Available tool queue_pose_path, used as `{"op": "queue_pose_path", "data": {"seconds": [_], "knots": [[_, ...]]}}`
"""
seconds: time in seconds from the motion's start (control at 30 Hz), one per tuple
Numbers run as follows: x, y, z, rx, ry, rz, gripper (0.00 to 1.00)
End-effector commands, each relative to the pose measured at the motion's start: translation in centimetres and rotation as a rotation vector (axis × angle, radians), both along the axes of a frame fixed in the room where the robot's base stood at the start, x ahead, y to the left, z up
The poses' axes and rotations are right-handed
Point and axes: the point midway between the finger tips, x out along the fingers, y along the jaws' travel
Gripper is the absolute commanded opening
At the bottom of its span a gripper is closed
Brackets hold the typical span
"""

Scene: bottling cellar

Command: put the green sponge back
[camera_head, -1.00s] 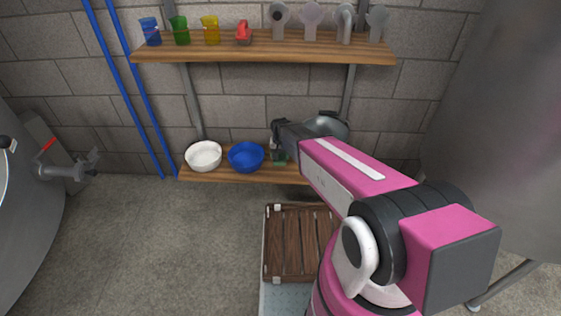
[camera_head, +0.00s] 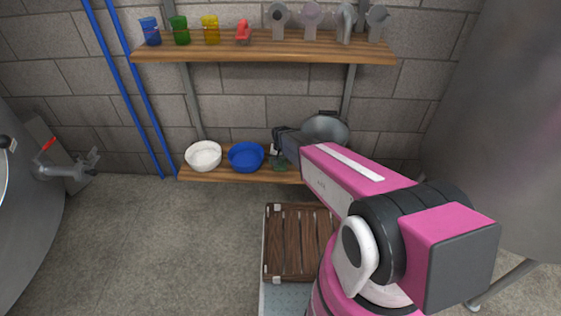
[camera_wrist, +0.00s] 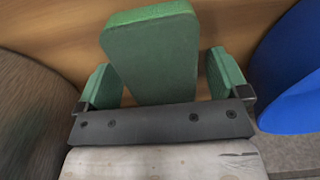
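The green sponge (camera_wrist: 150,55) is a thick block in the wrist view, over the wooden surface of the lower shelf (camera_wrist: 80,25). My gripper (camera_wrist: 163,82) has its two green fingers on either side of it. Narrow gaps show between the fingers and the sponge, so the gripper looks open around it. The sponge's underside is hidden, so I cannot tell its contact with the shelf. In the head view, my gripper (camera_head: 279,158) is at the lower shelf (camera_head: 230,178), right of the blue bowl; sponge and fingers are too small to separate there.
The blue bowl (camera_head: 246,157) is close left of my gripper, and a white bowl (camera_head: 203,156) is beyond it. Cups and other items stand on the upper shelf (camera_head: 265,45). A slatted wooden crate (camera_head: 290,245) is below. The floor at left is clear.

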Motion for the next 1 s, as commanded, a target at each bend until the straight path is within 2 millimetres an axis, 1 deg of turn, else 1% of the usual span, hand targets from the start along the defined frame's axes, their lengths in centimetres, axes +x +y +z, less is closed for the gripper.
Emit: {"op": "queue_pose_path", "data": {"seconds": [0.23, 0.37, 0.47, 0.7, 0.8, 1.0], "knots": [[0.0, 0.0, 0.3, 0.0, 0.0, 0.0, 0.93], [-0.1, 0.0, 1.5, 0.0, 0.0, 0.0, 0.93], [-0.1, 0.0, 3.3, 0.001, -0.002, 0.0, 0.93], [-0.2, 0.0, 8.2, 0.0, -0.002, 0.0, 0.93], [-0.1, 0.0, 9.8, 0.0, -0.001, 0.0, 0.93], [-0.1, 0.0, 11.8, 0.0, -0.001, 0.0, 0.93]]}}
